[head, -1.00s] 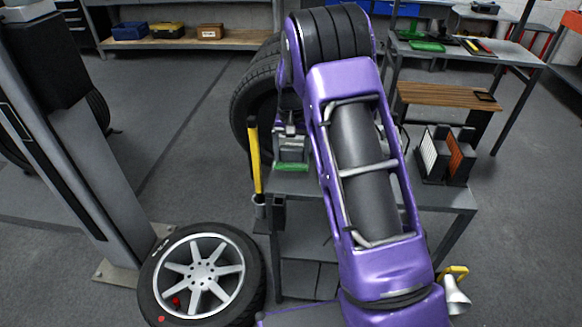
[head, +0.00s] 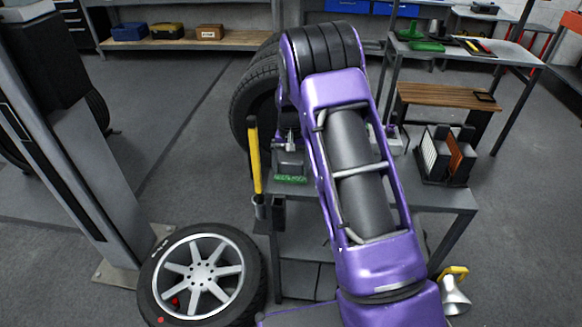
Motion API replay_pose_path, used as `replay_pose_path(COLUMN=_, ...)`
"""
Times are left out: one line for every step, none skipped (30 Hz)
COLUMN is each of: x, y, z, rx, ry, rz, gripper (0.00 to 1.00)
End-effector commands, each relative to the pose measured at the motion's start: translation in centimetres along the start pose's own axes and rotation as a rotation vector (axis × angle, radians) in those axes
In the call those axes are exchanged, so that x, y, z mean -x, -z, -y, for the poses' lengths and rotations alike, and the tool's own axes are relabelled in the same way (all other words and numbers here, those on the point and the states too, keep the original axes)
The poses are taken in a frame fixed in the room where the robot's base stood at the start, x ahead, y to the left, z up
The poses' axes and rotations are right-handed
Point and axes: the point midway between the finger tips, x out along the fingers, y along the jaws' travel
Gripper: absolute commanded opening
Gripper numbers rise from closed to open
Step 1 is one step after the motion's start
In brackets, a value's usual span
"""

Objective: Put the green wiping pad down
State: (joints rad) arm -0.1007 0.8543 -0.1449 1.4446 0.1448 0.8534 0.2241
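The green wiping pad (head: 291,180) shows as a narrow green strip at the left edge of the grey table (head: 440,197), low against the tabletop. I cannot tell whether it touches the table. My gripper (head: 289,160) is directly above the pad, at the end of my purple arm. The grey parts at its end hide most of the pad. The fingertips are not clear, so I cannot tell whether they are shut on the pad or apart from it.
A yellow-handled tool (head: 254,160) stands upright beside the table's left edge. A rack with white and brown plates (head: 446,155) is on the right. A wheel (head: 203,272) lies on the floor at lower left. A tyre (head: 252,95) stands behind the table.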

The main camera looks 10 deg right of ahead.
Motion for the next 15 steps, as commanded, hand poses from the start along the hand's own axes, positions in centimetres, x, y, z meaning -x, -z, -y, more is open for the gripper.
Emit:
replay_pose_path(x=0.0, y=0.0, z=0.0, rx=0.000, ry=0.000, rz=0.000, gripper=1.00)
replay_pose_path(x=0.0, y=0.0, z=0.0, rx=0.000, ry=0.000, rz=0.000, gripper=1.00)
replay_pose_path(x=0.1, y=0.0, z=0.0, rx=0.000, ry=0.000, rz=0.000, gripper=1.00)
replay_pose_path(x=0.2, y=0.0, z=0.0, rx=0.000, ry=0.000, rz=0.000, gripper=1.00)
replay_pose_path(x=0.3, y=0.0, z=0.0, rx=0.000, ry=0.000, rz=0.000, gripper=1.00)
replay_pose_path(x=0.6, y=0.0, z=0.0, rx=0.000, ry=0.000, rz=-0.001, gripper=1.00)
replay_pose_path(x=0.8, y=0.0, z=0.0, rx=0.000, ry=0.001, rz=-0.001, gripper=1.00)
replay_pose_path(x=1.2, y=0.1, z=0.0, rx=0.000, ry=0.001, rz=-0.002, gripper=1.00)
replay_pose_path(x=1.9, y=0.1, z=0.1, rx=0.000, ry=0.002, rz=-0.004, gripper=1.00)
replay_pose_path(x=2.4, y=0.1, z=0.1, rx=0.000, ry=0.002, rz=-0.004, gripper=1.00)
replay_pose_path(x=3.0, y=0.1, z=0.0, rx=0.000, ry=0.001, rz=-0.004, gripper=1.00)
replay_pose_path(x=3.9, y=0.1, z=0.0, rx=0.001, ry=0.002, rz=-0.005, gripper=1.00)
replay_pose_path(x=4.6, y=0.1, z=0.0, rx=0.001, ry=0.002, rz=-0.005, gripper=1.00)
replay_pose_path(x=5.2, y=0.1, z=0.0, rx=0.001, ry=0.001, rz=-0.005, gripper=1.00)
replay_pose_path(x=6.2, y=0.1, z=0.0, rx=0.001, ry=0.001, rz=-0.005, gripper=1.00)
